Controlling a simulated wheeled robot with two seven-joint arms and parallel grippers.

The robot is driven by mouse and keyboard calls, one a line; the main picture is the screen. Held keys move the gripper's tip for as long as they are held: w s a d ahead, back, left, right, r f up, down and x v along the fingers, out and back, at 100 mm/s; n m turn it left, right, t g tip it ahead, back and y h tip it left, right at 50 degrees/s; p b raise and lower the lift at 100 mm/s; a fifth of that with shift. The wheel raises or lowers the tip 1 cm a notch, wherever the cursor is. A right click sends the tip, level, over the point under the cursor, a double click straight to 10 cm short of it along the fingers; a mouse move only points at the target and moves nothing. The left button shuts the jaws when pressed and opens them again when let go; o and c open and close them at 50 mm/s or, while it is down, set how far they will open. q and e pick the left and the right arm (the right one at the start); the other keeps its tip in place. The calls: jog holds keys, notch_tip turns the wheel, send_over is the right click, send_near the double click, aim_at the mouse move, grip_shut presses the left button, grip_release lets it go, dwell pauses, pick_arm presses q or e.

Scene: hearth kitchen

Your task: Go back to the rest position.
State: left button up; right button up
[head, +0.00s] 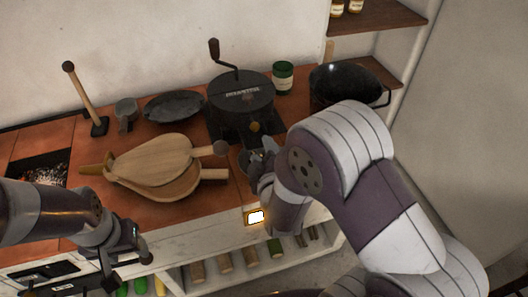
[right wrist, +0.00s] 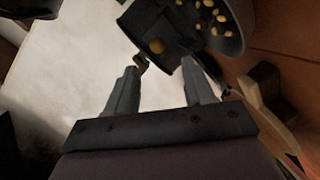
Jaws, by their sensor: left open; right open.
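My right gripper (head: 262,165) is in front of the black hand-cranked grinder (head: 240,92), near the counter's front edge. In the right wrist view its two fingers (right wrist: 165,78) are apart with nothing held between them. Beyond the fingertips there are a dark body with a brass knob (right wrist: 156,46) and a dark round dish with yellowish pieces (right wrist: 215,22). My left gripper (head: 128,240) is at the lower left, in front of the counter, with no object seen in it. Its fingers are small and partly hidden.
Wooden bellows (head: 155,165) lie on the tiled counter (head: 75,135) between my arms. A dark plate (head: 173,106), a green jar (head: 283,76) and a black pot (head: 345,85) stand behind. A wooden-handled tool (head: 85,95) stands upright at left. Shelves (head: 375,14) are at the upper right.

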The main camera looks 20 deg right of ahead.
jog(key=shift+s+r, duration=0.1)
jog(key=shift+s, duration=0.45)
jog(key=shift+w+a+f+m+g+y, duration=0.15)
jog(key=shift+f+m+g+y, duration=0.25)
jog(key=shift+m+g, duration=0.5)
jog(key=s+m+g, duration=0.1)
jog(key=s+f+m+g, duration=0.1)
jog(key=g, duration=0.1)
jog(key=s+m+g+y, duration=0.1)
jog(key=shift+f+g, duration=0.4)
jog(key=s+d+m+g, duration=0.35)
jog(key=s+g, duration=0.25)
jog(key=s, duration=0.3)
notch_tip(320, 180, up, 18)
jog(key=s+m+g+p, duration=0.1)
jog(key=s+m+p, duration=0.1)
jog(key=p, duration=1.5)
jog(key=shift+s+f, duration=0.15)
jog(key=shift+s, duration=0.15)
